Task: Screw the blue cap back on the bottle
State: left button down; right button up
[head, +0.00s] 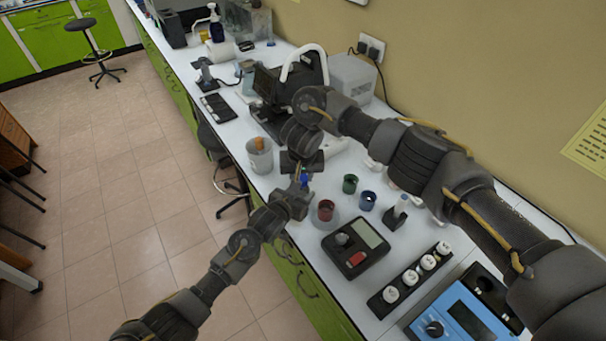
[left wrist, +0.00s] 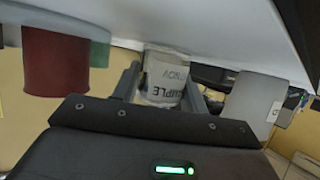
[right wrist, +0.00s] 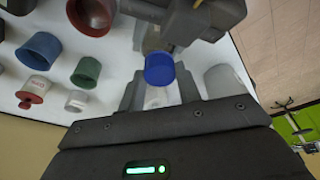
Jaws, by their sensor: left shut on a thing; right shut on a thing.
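The blue cap (head: 304,179) is between my two grippers in the head view. In the right wrist view the cap (right wrist: 159,69) sits at the fingertips of my right gripper (right wrist: 160,88), which is shut on it. My left gripper (left wrist: 163,84) is shut on the bottle (left wrist: 166,76), a pale body with printed label text that appears inverted. In the head view my left gripper (head: 291,201) is close below my right gripper (head: 302,164). The cap lines up with the bottle, but I cannot tell whether they touch or whether the threads engage.
A black scale (head: 352,249) and a rack of white-capped jars (head: 391,294) stand to the right. The bench edge is close.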

jog(key=m, duration=0.2)
jog(key=m+h, duration=0.1)
jog(key=m, duration=0.2)
jog(key=shift+a+m+h, duration=0.15)
jog(key=shift+m+h, duration=0.15)
